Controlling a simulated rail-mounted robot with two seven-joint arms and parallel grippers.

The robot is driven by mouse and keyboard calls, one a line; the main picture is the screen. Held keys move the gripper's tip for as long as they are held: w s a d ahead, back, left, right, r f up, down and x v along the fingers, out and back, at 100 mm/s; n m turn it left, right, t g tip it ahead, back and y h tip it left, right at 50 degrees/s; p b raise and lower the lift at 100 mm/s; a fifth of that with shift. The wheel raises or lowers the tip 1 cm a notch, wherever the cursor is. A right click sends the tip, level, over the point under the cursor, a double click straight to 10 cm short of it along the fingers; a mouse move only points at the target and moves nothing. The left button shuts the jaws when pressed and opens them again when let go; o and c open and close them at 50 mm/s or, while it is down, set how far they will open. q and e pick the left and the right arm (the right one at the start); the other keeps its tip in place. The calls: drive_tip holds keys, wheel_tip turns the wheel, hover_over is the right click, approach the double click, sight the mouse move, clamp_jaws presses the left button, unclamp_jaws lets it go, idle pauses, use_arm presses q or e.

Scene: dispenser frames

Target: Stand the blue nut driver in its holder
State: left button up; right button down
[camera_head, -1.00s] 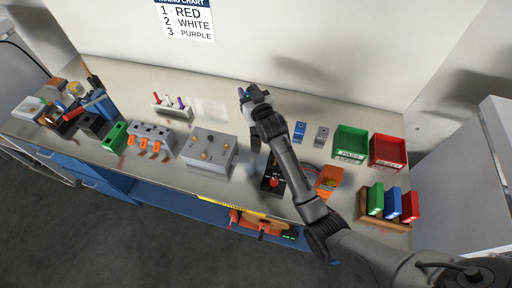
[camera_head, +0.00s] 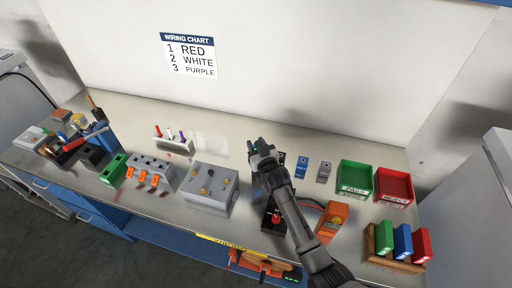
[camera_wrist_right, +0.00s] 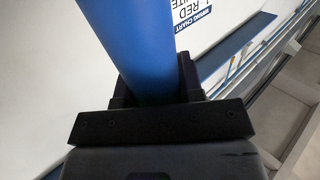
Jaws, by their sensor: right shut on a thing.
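My right gripper (camera_head: 257,148) is above the middle of the bench, behind the grey box with knobs and to its right. In the right wrist view its black jaws (camera_wrist_right: 155,90) are shut on a thick blue cylinder, the blue nut driver (camera_wrist_right: 145,40). The driver's far end runs out of that view. In the head view only a small bluish part shows at the jaws, so its tilt is hard to tell. A blue upright container (camera_head: 104,137) with tools stands at the far left; I cannot tell whether it is the driver's holder. My left gripper is not in view.
The grey knob box (camera_head: 208,188), a grey block with orange levers (camera_head: 150,172) and a small white rack with coloured pegs (camera_head: 172,146) stand left of my arm. Green (camera_head: 355,177) and red (camera_head: 394,185) bins stand right. The back middle of the bench is bare.

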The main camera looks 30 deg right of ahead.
drive_tip(key=shift+f, duration=0.5)
drive_tip(key=c, duration=1.2)
unclamp_jaws()
drive_tip(key=shift+f, duration=0.15)
drive_tip(key=o, duration=0.4)
drive_tip(key=shift+o, duration=0.2)
drive_tip(key=shift+r, duration=0.35)
drive_tip(key=shift+s+a+f, duration=0.1)
drive_tip(key=shift+s, duration=0.25)
drive_tip(key=s+a, duration=0.1)
drive_tip(key=s, duration=1)
drive_tip(key=shift+a+p, duration=0.4)
drive_tip(key=shift+p, duration=0.05)
